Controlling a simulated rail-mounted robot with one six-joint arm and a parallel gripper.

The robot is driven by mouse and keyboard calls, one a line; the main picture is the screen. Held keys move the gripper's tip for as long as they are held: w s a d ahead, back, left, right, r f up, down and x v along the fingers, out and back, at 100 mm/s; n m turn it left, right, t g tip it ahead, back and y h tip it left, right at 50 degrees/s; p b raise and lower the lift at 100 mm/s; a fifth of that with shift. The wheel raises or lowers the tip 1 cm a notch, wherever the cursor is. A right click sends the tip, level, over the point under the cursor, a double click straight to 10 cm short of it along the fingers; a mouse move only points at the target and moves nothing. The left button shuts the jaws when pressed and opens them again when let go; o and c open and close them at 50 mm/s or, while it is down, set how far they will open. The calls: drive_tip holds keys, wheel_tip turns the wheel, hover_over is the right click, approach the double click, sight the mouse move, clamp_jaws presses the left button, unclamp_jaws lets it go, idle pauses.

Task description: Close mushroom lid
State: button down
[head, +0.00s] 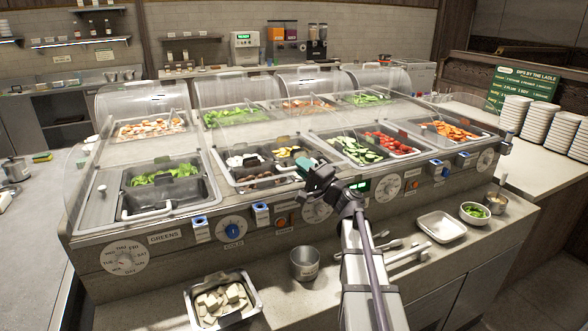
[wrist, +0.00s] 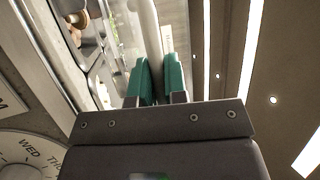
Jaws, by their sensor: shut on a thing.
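My gripper (head: 306,170) is at the front right corner of the middle front well, with its green fingers closed. In the wrist view the fingers (wrist: 160,80) are shut on a pale rounded bar (wrist: 146,28), which looks like the mushroom lid's handle. Brown mushrooms (head: 264,182) lie in the front part of that well and show uncovered in the head view. A brown piece, probably mushroom, shows in the wrist view (wrist: 76,19). The lid's panel is hard to make out, so I cannot tell how far open it is.
Other front wells hold greens (head: 165,175), cucumber (head: 358,150) and tomatoes (head: 390,143). Clear curved guards (head: 235,90) stand over the back row. A metal cup (head: 304,263), a white tray (head: 441,227) and a pan of white cubes (head: 222,300) sit on the front ledge.

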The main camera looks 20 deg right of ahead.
drive_tip(key=f+b, duration=0.2)
drive_tip(key=f, duration=0.1)
drive_tip(key=f+b, duration=0.1)
drive_tip(key=shift+s+f, duration=0.3)
drive_tip(key=shift+f, duration=0.1)
drive_tip(key=shift+s+a, duration=0.1)
drive_tip(key=shift+s, duration=0.05)
drive_tip(key=c, duration=1.4)
unclamp_jaws()
drive_tip(key=shift+f, duration=0.15)
drive_tip(key=shift+c, duration=0.2)
